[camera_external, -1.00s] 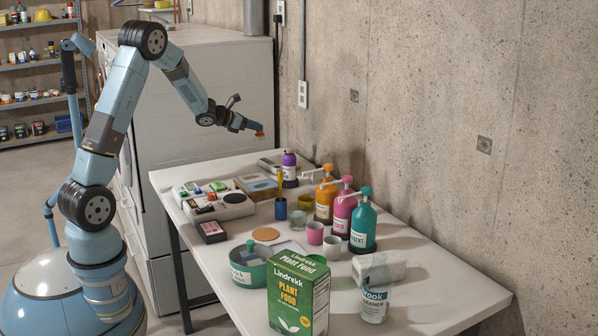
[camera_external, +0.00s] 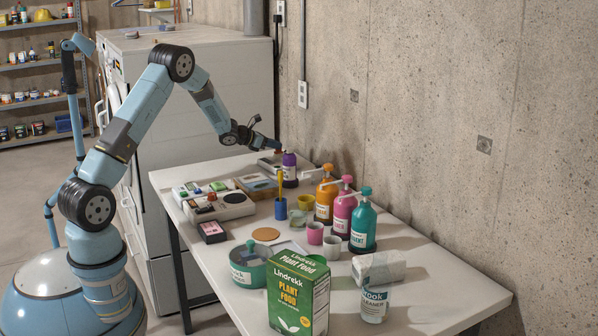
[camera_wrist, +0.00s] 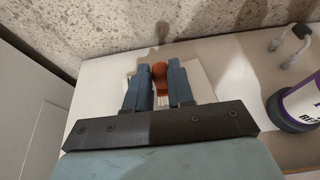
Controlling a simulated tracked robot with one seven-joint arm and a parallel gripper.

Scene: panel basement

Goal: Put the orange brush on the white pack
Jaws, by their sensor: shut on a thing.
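My gripper (camera_external: 274,146) is over the far end of the white table, near the concrete wall and the purple bottle. In the wrist view my gripper (camera_wrist: 160,72) is shut on the orange brush (camera_wrist: 160,69), whose rounded orange-red end shows between the fingers. The brush is hard to make out in the external view. A pale, flat, squarish thing (camera_wrist: 199,80) lies behind and below the fingers in the wrist view; I cannot tell whether the brush touches it. A white wrapped pack (camera_external: 377,267) lies at the right front of the table, away from my gripper.
The purple bottle (camera_external: 289,170) stands close to my gripper and shows at right in the wrist view (camera_wrist: 301,105). Orange, pink and teal pump bottles (camera_external: 363,222) line the wall side. A green plant food box (camera_external: 300,293) stands in front. A tall white cabinet (camera_external: 205,100) is behind.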

